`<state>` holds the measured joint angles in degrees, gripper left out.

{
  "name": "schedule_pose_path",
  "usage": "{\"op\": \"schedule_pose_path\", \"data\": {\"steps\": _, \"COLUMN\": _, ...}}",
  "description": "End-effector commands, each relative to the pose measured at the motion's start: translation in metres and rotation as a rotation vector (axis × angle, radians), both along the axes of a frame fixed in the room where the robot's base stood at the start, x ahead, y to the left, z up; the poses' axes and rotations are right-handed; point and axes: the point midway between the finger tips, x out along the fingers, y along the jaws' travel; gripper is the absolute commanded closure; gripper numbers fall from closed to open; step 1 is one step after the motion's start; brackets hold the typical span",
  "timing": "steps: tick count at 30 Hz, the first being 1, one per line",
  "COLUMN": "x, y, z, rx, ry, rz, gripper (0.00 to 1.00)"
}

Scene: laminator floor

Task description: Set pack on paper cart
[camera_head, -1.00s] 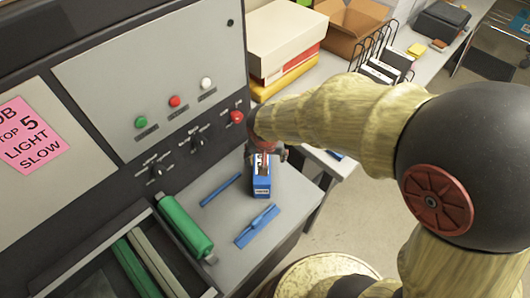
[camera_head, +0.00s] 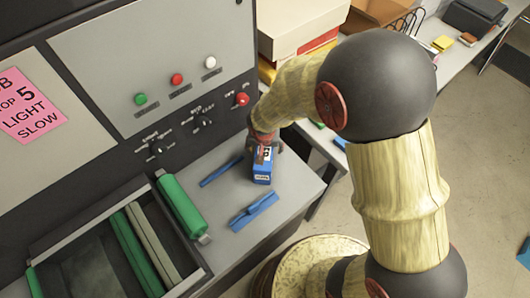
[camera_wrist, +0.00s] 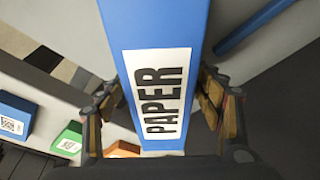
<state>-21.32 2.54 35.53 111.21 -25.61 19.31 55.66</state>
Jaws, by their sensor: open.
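The pack is a blue block with a white label (camera_head: 262,173), standing on the grey machine ledge. In the wrist view the pack (camera_wrist: 155,30) fills the middle, and its label reads PAPER. My gripper (camera_head: 265,143) is at the pack's upper end. In the wrist view my gripper (camera_wrist: 163,100) is open, with one finger on each side of the pack. I cannot tell whether either finger touches it. I cannot make out a paper cart in either view.
A green roller (camera_head: 182,205), a blue bar (camera_head: 221,171) and a blue tool (camera_head: 254,211) lie near the pack. The control panel with buttons (camera_head: 177,79) rises behind. The wrist view shows another blue pack (camera_wrist: 14,122) and a green one (camera_wrist: 68,139) at left.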

Motion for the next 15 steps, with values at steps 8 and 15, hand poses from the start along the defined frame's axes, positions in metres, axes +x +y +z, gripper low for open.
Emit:
{"op": "schedule_pose_path", "data": {"steps": 8, "x": 0.0049, "y": -0.0002, "z": -0.0157, "rx": 0.001, "ry": -0.001, "rz": 0.000, "gripper": 0.33}}
{"op": "schedule_pose_path", "data": {"steps": 15, "x": 0.0044, "y": -0.0004, "z": -0.0156, "rx": 0.001, "ry": -0.001, "rz": 0.000, "gripper": 0.42}}
